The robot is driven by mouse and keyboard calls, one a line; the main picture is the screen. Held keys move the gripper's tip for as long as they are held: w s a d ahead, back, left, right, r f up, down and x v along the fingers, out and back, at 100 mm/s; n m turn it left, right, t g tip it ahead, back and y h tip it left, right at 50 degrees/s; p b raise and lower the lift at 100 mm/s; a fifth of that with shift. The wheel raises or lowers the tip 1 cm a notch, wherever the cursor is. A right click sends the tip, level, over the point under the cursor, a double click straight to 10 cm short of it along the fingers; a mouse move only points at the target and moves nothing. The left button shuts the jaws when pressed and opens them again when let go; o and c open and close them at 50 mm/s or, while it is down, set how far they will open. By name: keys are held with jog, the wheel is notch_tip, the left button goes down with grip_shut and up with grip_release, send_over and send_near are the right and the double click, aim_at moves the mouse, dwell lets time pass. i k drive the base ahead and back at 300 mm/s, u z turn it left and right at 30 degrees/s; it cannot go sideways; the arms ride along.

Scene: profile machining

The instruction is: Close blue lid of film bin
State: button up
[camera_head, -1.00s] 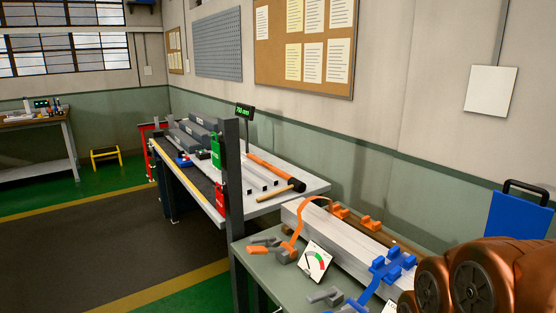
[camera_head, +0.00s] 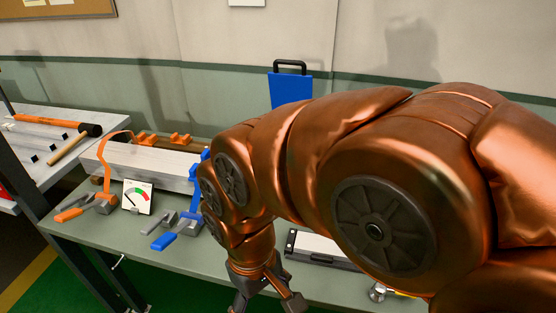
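The blue lid (camera_head: 290,89) stands upright against the wall behind the bench, with a dark handle on its top edge. My copper arm covers its lower part and whatever is below it, so the film bin itself is hidden. My gripper (camera_head: 268,306) points down at the bottom edge of the view, in front of the bench and well below the lid. Its fingers are spread apart, the tips are cut off by the frame edge, and I see nothing between them.
The green bench (camera_head: 190,262) holds a pale profile stack (camera_head: 150,166), an orange strap clamp (camera_head: 88,207), a blue clamp (camera_head: 178,231), a gauge card (camera_head: 137,197) and a dark-framed case (camera_head: 318,248). The floor at lower left is clear.

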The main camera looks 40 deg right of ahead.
aim_at(284, 88)
jog(key=z, duration=1.3)
jog(key=k, duration=1.05)
jog(key=u, duration=1)
jog(key=i, duration=1.55)
jog(key=z, duration=0.8)
